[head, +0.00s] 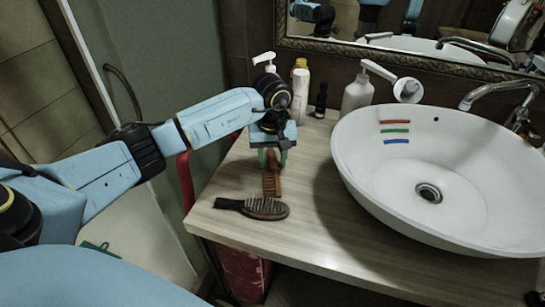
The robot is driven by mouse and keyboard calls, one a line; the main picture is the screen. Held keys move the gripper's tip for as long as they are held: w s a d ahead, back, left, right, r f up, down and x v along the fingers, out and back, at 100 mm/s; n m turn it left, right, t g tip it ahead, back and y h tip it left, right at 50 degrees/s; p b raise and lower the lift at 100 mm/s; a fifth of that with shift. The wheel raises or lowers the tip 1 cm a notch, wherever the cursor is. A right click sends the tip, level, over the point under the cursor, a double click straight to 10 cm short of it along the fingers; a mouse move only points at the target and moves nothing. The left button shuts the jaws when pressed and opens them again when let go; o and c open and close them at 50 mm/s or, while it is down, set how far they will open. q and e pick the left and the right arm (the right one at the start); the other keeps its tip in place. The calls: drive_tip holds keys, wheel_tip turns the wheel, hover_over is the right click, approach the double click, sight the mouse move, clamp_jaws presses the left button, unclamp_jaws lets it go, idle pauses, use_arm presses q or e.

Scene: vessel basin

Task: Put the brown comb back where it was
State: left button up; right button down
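The brown comb (271,184) is on the wooden counter, left of the basin and just behind a dark hairbrush. My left gripper (272,160) reaches down over the comb's far end. Its two greenish fingers look apart, one on each side of the comb, with no clear contact. The gripper body hides part of the comb's far end. My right gripper is not seen in the head view.
The hairbrush (266,208) lies near the counter's (306,235) front edge. A white basin (360,185) with red, green and blue marks fills the right side. A pump bottle (357,95) and other bottles (301,90) stand behind, below a framed mirror (400,55).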

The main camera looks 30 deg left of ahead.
sight(272, 162)
use_arm(q)
drive_tip(key=shift+r, duration=0.15)
wheel_tip(272, 162, up, 12)
drive_tip(key=shift+p, duration=0.4)
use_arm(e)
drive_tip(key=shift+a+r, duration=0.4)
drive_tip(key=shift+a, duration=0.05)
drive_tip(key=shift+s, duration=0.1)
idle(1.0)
